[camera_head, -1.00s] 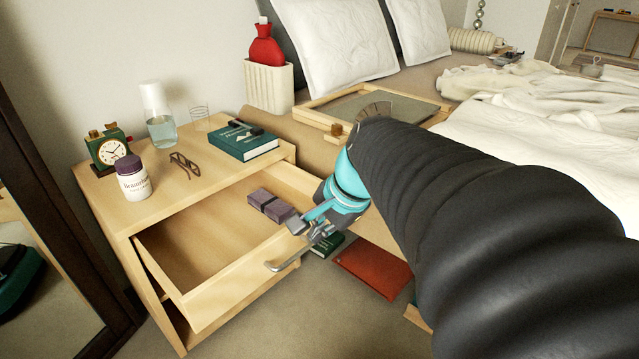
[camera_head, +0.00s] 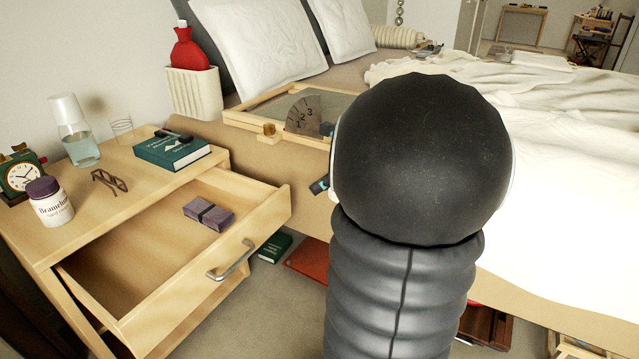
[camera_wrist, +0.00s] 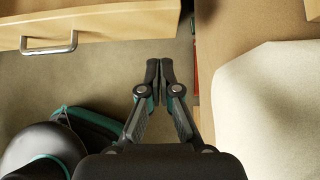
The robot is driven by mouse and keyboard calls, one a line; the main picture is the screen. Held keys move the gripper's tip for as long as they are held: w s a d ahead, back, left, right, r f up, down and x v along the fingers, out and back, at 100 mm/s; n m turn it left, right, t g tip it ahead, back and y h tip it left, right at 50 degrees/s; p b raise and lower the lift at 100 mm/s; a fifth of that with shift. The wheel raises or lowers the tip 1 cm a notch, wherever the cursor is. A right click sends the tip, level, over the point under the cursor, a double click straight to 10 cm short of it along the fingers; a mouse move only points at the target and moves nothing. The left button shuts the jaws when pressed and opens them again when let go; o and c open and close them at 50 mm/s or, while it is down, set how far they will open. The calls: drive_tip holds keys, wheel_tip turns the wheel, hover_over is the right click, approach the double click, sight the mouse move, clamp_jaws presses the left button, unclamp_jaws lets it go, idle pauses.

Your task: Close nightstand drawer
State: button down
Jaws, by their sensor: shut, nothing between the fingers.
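The light wood nightstand (camera_head: 125,190) stands at the left in the head view. Its drawer (camera_head: 185,312) is pulled well out, with a metal bar handle (camera_head: 232,262) on its front. A purple banded bundle (camera_head: 208,213) lies inside. In the wrist view the drawer front (camera_wrist: 120,24) and handle (camera_wrist: 50,47) show at the upper left. In the head view my arm hides nearly all of the gripper.
The bed with a wooden tray (camera_head: 235,119) is beside the nightstand. A green book (camera_head: 275,247) and a red item (camera_head: 308,262) lie on the floor by the bed. A clock, jar, carafe, glasses and book stand on the nightstand top. Floor in front of the drawer looks clear.

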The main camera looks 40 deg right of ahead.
sight(283, 196)
drive_tip(key=w+f, duration=0.1)
drive_tip(key=w, duration=0.1)
drive_tip(key=w+a+f+b, duration=0.1)
drive_tip(key=w, duration=0.1)
drive_tip(key=w+a+f, duration=0.1)
drive_tip(key=w+f, duration=0.1)
drive_tip(key=shift+w+a+f, duration=0.1)
drive_tip(key=shift+w+a, duration=0.15)
drive_tip(key=shift+w, duration=0.05)
drive_tip(key=shift+w+a, duration=0.2)
drive_tip(key=shift+w, duration=0.35)
drive_tip(key=shift+w, duration=0.1)
